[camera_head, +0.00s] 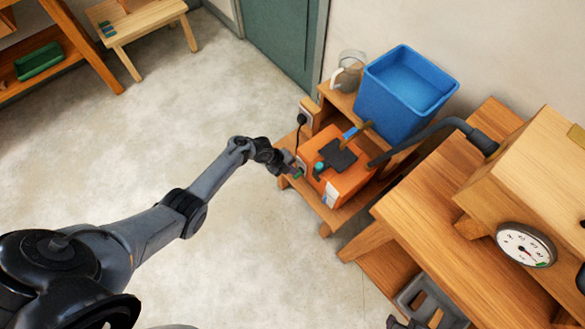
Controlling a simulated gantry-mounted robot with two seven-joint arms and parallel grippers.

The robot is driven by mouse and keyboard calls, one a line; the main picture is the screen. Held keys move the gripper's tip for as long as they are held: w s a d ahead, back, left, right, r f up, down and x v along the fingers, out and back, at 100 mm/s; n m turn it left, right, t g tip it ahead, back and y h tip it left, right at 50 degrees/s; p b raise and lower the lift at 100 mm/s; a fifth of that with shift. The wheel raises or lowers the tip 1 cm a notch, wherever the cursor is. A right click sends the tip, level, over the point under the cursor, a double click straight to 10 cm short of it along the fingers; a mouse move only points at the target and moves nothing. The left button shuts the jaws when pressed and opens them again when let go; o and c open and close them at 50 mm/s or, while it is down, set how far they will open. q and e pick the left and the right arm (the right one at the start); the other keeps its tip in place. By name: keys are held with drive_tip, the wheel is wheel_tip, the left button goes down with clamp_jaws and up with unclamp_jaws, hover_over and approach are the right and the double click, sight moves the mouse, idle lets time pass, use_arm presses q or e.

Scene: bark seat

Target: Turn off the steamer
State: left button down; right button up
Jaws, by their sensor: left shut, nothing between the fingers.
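The steamer is an orange box (351,181) with a dark top plate, standing on a low wooden stand (345,212) right of centre. A dark hose (428,136) leads from it to the wooden box on the right. My left gripper (297,172) is at the steamer's left side, close to its side face. It is shut and holds nothing. I cannot tell whether its tips touch the steamer. The switch is too small or hidden to make out. My right gripper is not in view.
A blue bin (400,105) and a glass jug (349,72) stand behind the steamer. A power plug with a cord (300,122) is beside it. A wooden bench (450,225) with a dial gauge (526,245) fills the right.

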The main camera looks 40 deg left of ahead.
use_arm(q)
drive_tip(key=s+a+r+p, duration=0.4)
drive_tip(key=s+r+p, duration=0.1)
drive_tip(key=s+r, duration=0.2)
drive_tip(key=shift+a+r, duration=0.4)
drive_tip(key=shift+r, duration=0.4)
